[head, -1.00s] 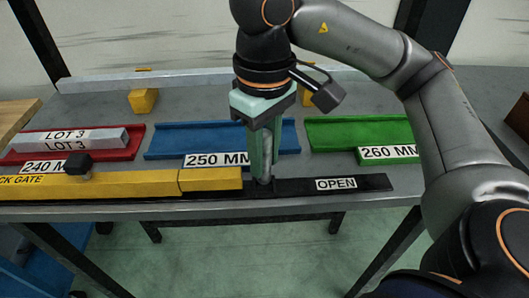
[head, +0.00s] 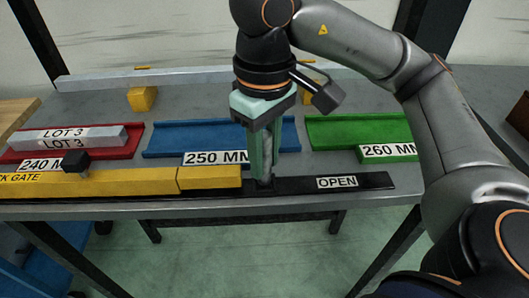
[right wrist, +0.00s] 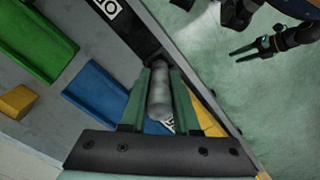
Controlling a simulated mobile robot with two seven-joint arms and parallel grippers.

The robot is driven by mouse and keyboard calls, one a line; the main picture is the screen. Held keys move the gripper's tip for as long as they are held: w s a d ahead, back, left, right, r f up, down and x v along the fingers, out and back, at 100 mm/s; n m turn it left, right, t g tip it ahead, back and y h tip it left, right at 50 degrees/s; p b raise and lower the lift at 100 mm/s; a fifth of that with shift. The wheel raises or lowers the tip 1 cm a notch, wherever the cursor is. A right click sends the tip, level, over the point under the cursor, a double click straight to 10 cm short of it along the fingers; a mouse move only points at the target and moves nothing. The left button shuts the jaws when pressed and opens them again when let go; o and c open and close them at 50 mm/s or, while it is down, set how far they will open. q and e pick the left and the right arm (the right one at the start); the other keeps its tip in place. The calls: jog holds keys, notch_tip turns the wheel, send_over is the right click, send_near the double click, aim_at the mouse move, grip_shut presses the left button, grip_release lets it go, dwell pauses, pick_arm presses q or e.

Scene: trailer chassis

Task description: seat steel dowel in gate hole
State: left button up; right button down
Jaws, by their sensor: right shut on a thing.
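My right gripper (head: 262,181) points straight down at the front of the bench, shut on the steel dowel. In the right wrist view the grey dowel (right wrist: 159,92) lies between the two green fingers. Its lower end is at the dark gate strip (head: 291,187), just right of the end of the yellow lock gate (head: 120,184). The fingers hide the hole, so I cannot tell how far the dowel is in it. The right wrist view also shows my left gripper (right wrist: 243,50), dark, empty, with its fingers apart, over the floor.
Behind the gate are a red tray (head: 137,145) with a grey LOT 3 bar (head: 80,138), a blue tray (head: 190,137) and a green tray (head: 345,130). A black knob (head: 76,161) stands on the gate. A yellow block (head: 142,98) is farther back. The OPEN label (head: 337,182) is right of my gripper.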

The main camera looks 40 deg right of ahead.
jog(key=shift+f+b, duration=0.55)
jog(key=shift+f, duration=0.15)
jog(key=c, duration=0.6)
grip_release()
notch_tip(320, 180, up, 12)
jog(key=p, duration=0.5)
jog(key=shift+f, duration=0.25)
jog(key=shift+r, duration=0.55)
